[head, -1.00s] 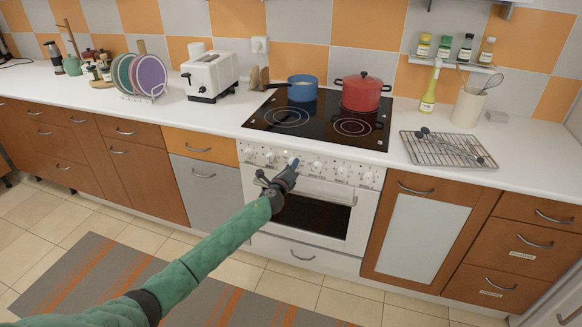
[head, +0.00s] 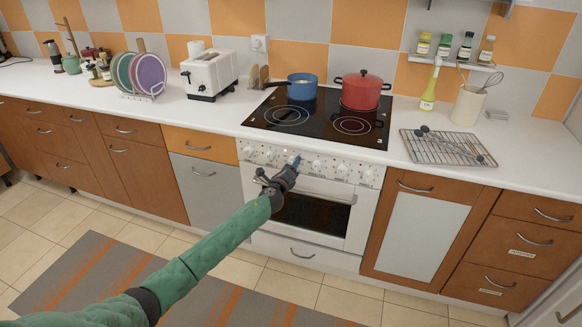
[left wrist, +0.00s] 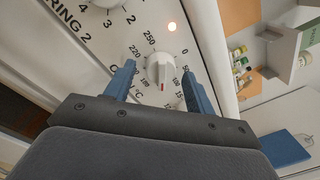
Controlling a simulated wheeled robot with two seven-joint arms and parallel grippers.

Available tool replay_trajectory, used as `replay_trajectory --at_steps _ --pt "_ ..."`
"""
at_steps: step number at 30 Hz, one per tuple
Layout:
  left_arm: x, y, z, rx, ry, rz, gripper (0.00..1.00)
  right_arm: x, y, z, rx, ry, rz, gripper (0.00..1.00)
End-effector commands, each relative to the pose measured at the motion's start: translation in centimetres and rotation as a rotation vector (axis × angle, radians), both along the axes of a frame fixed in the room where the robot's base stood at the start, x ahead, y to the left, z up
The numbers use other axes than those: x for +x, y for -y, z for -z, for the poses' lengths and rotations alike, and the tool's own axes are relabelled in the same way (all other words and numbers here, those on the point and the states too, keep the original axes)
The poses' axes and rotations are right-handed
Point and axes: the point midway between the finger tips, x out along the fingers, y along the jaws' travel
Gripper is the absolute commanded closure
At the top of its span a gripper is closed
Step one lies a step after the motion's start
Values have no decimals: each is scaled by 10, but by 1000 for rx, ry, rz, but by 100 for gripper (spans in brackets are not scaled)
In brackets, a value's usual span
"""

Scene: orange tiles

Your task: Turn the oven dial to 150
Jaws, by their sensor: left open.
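The white oven (head: 306,206) stands under the black hob, with a row of white knobs on its front panel. My left gripper (head: 295,162) is at this panel, near the middle of the row. In the left wrist view the round white oven dial (left wrist: 160,70) sits between the two blue fingers of my left gripper (left wrist: 159,72). The fingers are open on either side of it, with gaps showing. The dial's red mark points down in that view, toward the gripper's body. Printed 250, 0 and 50 show around it; other numbers are partly hidden. My right gripper is not in view.
A small light (left wrist: 171,27) glows near the dial. Another knob (left wrist: 106,2) is close by. A blue pan (head: 302,88) and a red pot (head: 361,92) stand on the hob (head: 318,122). The oven door handle (head: 326,196) lies below the panel.

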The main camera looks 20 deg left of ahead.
Motion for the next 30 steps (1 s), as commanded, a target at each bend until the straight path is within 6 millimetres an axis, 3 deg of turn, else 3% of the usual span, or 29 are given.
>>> replay_trajectory --at_steps 5,18,30 --pt "-13 -2 2 1 0 0 45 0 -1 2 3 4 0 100" --pt "-71 -5 6 0 -1 1 45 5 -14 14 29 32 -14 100" --pt "-78 -5 5 0 -1 1 45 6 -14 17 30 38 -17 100"
